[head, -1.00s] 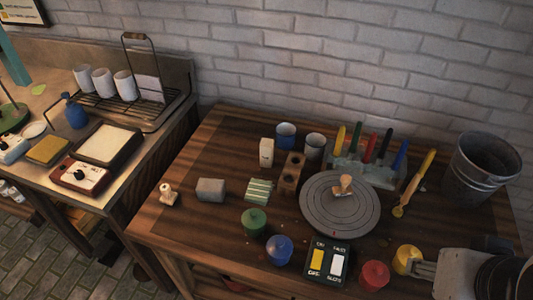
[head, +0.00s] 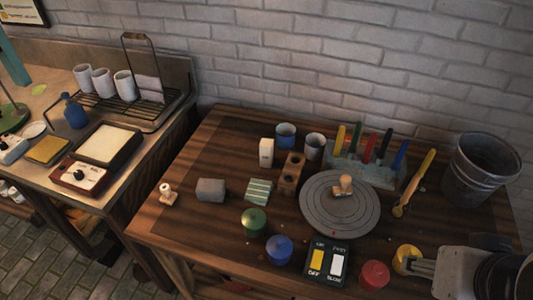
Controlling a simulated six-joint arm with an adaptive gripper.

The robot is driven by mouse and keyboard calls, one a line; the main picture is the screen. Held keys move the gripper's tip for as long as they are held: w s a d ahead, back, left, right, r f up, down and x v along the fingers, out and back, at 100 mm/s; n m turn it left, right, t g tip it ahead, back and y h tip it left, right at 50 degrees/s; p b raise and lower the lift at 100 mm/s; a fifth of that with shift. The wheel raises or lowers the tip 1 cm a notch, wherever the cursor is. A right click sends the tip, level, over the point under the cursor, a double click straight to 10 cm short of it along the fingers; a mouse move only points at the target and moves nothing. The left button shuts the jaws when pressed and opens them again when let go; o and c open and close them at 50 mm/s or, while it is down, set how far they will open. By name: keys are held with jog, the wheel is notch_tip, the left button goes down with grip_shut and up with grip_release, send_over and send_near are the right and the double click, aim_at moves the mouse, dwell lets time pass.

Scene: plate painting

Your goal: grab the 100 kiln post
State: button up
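An upright cream block (head: 266,152), which looks like the kiln post, stands on the wooden table left of a brown block with holes. A small mark shows on its front, too small to read. Its full height is visible and nothing touches it. My gripper (head: 415,264) is at the lower right, far from the block. Its tip is beside or over a yellow pot (head: 404,257) and partly hides it. I cannot tell whether the fingers are open or shut, or whether they touch the pot.
The brown block (head: 291,172), blue cup (head: 286,135) and pale cup (head: 315,146) stand close to the cream block. A grey turntable (head: 325,215) with a stamp, a tool rack (head: 367,172) and a bucket (head: 483,170) lie to the right.

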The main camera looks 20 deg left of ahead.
jog(key=w+a+r+n+t+y, duration=0.1)
jog(key=w+a+y, duration=0.1)
jog(key=w+a, duration=0.55)
jog(key=w+a+r+n+t+y, duration=0.1)
jog(key=w+a, duration=0.4)
jog(key=w, duration=0.5)
jog(key=t, duration=0.4)
send_over(265, 150)
jog(key=s+d, duration=0.5)
jog(key=d, duration=0.2)
notch_tip(265, 150, down, 12)
jog(key=shift+m+t+h, duration=0.4)
jog(key=shift+t+h, duration=0.3)
jog(key=shift+t, duration=0.2)
jog(key=a+f, duration=0.2)
jog(key=f, duration=0.2)
jog(key=a+f, duration=0.2)
jog(key=f, duration=0.2)
jog(key=a+f, duration=0.2)
jog(key=f, duration=0.1)
jog(key=shift+w+f, duration=0.1)
jog(key=shift+f, duration=0.3)
jog(key=shift+a+f, duration=0.1)
jog(key=shift+f, duration=0.25)
jog(key=shift+x, duration=1.25)
jog(key=shift+f, duration=0.1)
jog(key=shift+x, duration=2.55)
